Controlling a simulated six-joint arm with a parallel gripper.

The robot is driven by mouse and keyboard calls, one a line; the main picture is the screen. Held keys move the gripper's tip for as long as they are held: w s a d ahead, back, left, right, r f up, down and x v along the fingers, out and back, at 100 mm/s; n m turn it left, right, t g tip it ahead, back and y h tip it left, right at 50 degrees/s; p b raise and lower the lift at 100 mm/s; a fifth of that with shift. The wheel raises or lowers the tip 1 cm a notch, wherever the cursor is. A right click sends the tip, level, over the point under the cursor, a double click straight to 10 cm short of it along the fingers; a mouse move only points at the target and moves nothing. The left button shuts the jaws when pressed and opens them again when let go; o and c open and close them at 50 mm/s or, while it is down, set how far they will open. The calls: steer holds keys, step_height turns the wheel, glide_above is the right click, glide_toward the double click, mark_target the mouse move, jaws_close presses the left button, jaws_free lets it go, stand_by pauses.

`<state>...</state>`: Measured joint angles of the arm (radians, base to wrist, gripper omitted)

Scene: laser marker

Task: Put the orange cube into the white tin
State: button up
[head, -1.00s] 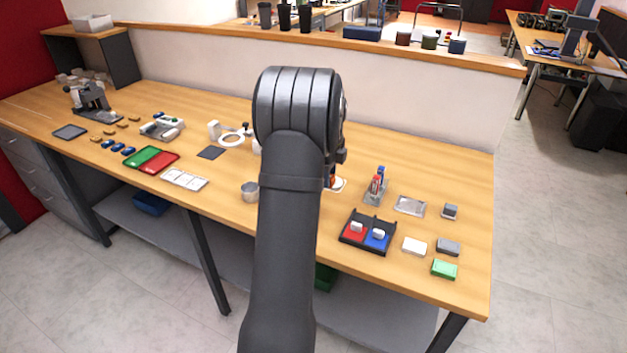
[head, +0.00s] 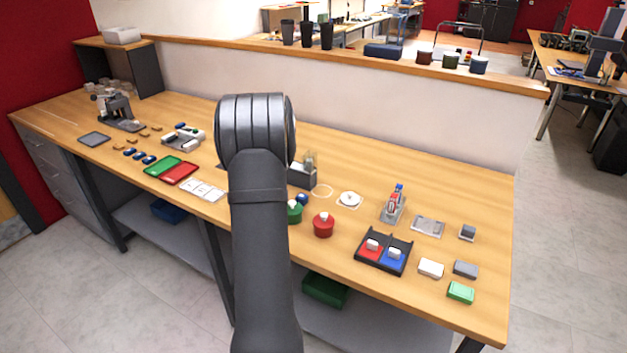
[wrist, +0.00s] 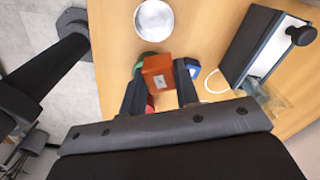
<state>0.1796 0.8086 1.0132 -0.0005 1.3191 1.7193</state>
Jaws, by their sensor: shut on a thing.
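In the wrist view, an orange cube (wrist: 158,70) sits between the two fingers of my gripper (wrist: 160,78), which is shut on it. A round, pale, silvery-white tin (wrist: 154,20) stands on the table at the top of the wrist view, beyond the cube and apart from it. In the head view my arm hides the gripper, the cube and the tin.
In the head view, a green pot (head: 294,213), a red pot (head: 323,226) and a dark box (head: 302,176) stand right of my arm. A black tray (head: 384,266) with red and blue compartments lies further right. White tiles (head: 203,191) lie left of my arm.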

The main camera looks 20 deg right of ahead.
steer(key=shift+n, duration=0.4)
steer(key=shift+w+a+f, duration=0.2)
steer(key=shift+a+f, duration=0.35)
steer(key=shift+f, duration=0.4)
steer(key=shift+w+a+f, duration=0.2)
steer(key=shift+a+f, duration=0.35)
steer(key=shift+f, duration=0.4)
steer(key=shift+w+a+f, duration=0.2)
steer(key=shift+a+f, duration=0.35)
steer(key=shift+f, duration=0.4)
steer(key=shift+f, duration=0.45)
steer(key=o, duration=1)
step_height(320, 180, up, 17)
steer(key=shift+r, duration=0.2)
